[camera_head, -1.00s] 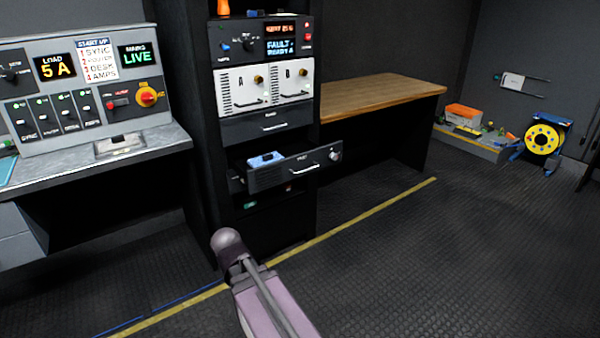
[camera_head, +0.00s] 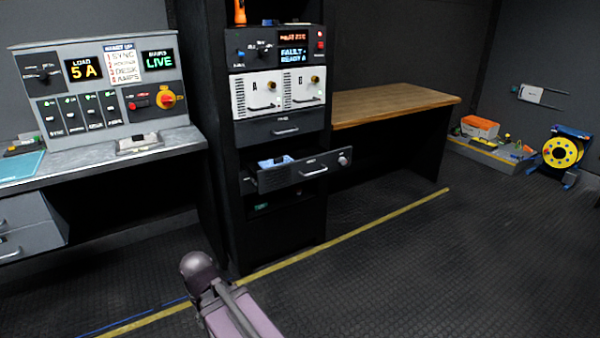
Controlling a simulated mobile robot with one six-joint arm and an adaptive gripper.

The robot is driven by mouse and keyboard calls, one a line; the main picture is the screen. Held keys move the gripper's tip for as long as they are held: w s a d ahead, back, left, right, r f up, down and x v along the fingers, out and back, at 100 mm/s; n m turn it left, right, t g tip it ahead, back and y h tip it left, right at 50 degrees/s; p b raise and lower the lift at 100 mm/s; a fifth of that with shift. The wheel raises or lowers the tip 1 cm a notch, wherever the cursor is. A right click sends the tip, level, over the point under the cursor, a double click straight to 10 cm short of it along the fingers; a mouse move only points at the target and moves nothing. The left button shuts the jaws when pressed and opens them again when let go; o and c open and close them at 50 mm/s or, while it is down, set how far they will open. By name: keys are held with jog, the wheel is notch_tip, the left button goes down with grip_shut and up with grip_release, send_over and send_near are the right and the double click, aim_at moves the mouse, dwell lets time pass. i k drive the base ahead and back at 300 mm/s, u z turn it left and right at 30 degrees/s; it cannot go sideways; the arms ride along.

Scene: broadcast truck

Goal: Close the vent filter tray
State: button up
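A dark drawer-like tray (camera_head: 300,172) is pulled out of the black equipment rack (camera_head: 210,130), below the middle of the rack. Its front has a bar handle, a round knob at the right end and a label too small to read for sure; it looks like the only open tray in the rack. A light blue thing (camera_head: 275,162) lies inside it. One of my arm links, pinkish with a dark rounded end, shows at the bottom, well in front of the rack. My gripper is not in view.
A closed drawer (camera_head: 282,128) sits above the open tray. A grey control desk (camera_head: 110,155) stands left, a wooden-topped bench (camera_head: 395,104) right. A yellow cable reel (camera_head: 563,152) and an orange box (camera_head: 480,127) are far right. The floor before the rack is clear.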

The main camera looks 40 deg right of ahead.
aim_at(312, 160)
jog(key=u, duration=0.8)
jog(key=i, duration=0.9)
jog(key=z, duration=4.1)
jog(key=i, duration=0.1)
jog(key=u, duration=1.65)
jog(key=i, duration=0.4)
jog(key=u, duration=0.05)
